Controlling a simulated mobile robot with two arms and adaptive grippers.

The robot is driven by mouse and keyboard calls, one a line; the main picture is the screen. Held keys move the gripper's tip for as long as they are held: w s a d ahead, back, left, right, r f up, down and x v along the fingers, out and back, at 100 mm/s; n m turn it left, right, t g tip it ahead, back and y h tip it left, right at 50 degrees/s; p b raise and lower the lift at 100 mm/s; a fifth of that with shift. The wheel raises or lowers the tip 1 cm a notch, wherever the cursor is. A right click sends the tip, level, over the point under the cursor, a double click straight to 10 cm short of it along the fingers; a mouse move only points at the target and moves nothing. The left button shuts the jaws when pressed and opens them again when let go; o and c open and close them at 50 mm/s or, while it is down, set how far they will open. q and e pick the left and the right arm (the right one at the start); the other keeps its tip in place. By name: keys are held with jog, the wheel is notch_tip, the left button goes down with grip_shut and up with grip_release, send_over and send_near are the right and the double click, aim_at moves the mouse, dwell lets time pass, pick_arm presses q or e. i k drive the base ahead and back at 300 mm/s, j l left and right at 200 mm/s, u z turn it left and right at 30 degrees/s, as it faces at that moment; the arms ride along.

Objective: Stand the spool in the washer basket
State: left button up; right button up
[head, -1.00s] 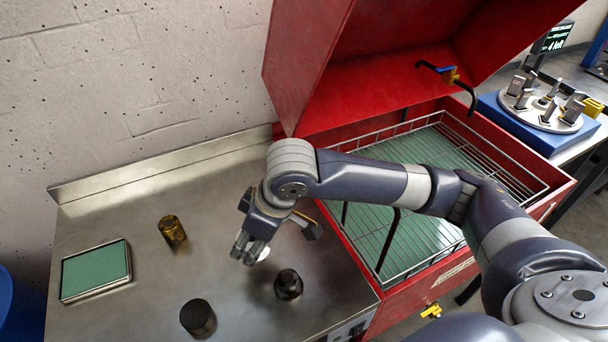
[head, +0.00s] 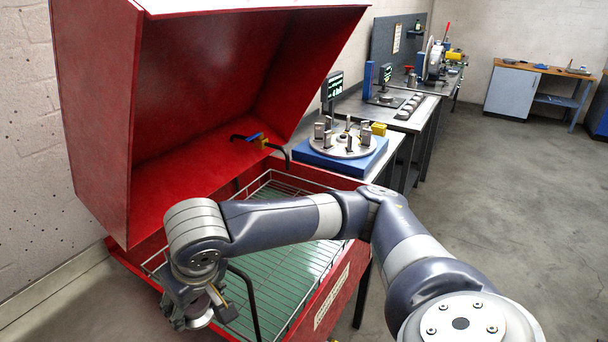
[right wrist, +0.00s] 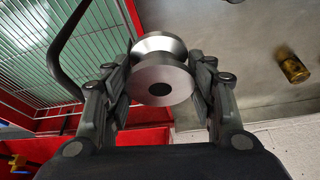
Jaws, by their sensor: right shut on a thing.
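The spool (right wrist: 160,72) is a shiny grey metal piece with two flanges and a dark centre hole. In the right wrist view it sits between the two fingers of my right gripper (right wrist: 158,85), which is shut on it. In the head view my right gripper (head: 195,312) hangs at the near left of the washer, with part of the spool (head: 200,319) showing below the fingers. The washer basket (head: 290,268) is a wire basket over a green floor inside the red washer, to the right of the gripper. My left gripper is not in view.
The red washer lid (head: 210,90) stands open above the basket. A black bent tube (head: 247,292) rises at the basket's near side. A brass cylinder (right wrist: 293,67) stands on the steel bench (right wrist: 250,50). A blue fixture (head: 340,155) stands behind the washer.

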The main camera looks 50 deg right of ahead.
aim_at(277, 265)
jog(key=l+z, duration=0.1)
jog(key=z, duration=0.35)
jog(key=i+l+z, duration=0.4)
